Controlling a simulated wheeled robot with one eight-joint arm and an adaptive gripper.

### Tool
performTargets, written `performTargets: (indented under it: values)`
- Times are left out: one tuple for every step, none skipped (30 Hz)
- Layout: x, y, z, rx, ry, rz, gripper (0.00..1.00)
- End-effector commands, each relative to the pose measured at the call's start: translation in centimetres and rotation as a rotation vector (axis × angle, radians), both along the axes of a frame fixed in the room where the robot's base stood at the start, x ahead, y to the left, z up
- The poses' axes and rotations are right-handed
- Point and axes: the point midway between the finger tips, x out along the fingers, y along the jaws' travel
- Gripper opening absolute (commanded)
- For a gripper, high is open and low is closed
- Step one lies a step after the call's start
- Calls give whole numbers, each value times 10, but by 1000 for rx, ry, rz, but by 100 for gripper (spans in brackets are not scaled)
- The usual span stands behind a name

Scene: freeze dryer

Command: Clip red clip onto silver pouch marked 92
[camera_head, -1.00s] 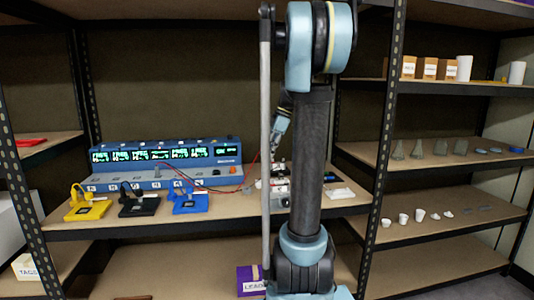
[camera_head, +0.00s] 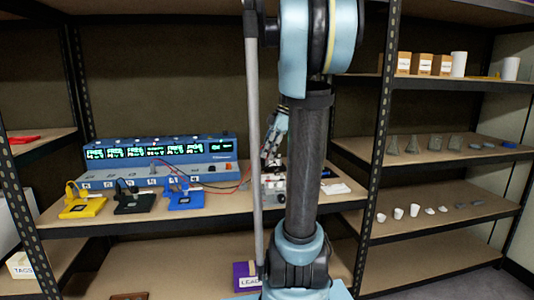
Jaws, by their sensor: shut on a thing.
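My gripper (camera_head: 269,160) is over the right part of the main shelf, partly behind my own arm. Its jaws are small and dim here, but they are shut on what looks like the red clip's end of the red lead (camera_head: 216,192). This lead runs from the blue instrument (camera_head: 165,151) towards my gripper. The clip itself is too small to make out. Small white, dark and reddish things (camera_head: 274,187) sit just below the gripper, partly hidden by my arm. I cannot pick out a silver pouch or read a 92.
Yellow (camera_head: 76,207), black (camera_head: 134,203) and blue (camera_head: 185,202) stands are at the shelf's front left. A purple box (camera_head: 246,277) is below. The shelf rack (camera_head: 430,200) at right holds cups, flasks and boxes. An upright post (camera_head: 382,150) is close right of my arm.

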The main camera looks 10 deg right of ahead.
Motion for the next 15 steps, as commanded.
performTargets:
  values:
    - [0, 0, 0, 0, 0, 0, 0]
    - [1, 0, -1, 0, 2, 0, 0]
    - [1, 0, -1, 0, 4, -1, 0]
    - [1, 0, -2, 0, 4, 0, 0]
    - [1, 0, -2, 0, 4, 0, 0]
    - [1, 0, -2, 0, 4, -1, 0]
    - [1, 0, -3, 0, 4, 0, 0]
    - [1, 0, -3, 0, 4, 0, 0]
    - [1, 0, -4, 0, 4, -1, 0]
    - [1, 0, -6, 0, 4, 0, 0]
    - [2, 0, -7, 0, 4, 0, 0]
    - [2, 0, -9, 0, 4, 0, 0]
    - [2, 0, -11, 0, 4, 0, 0]
    - [2, 0, -12, 0, 4, 0, 0]
    - [2, 0, -15, 0, 4, 0, 0]
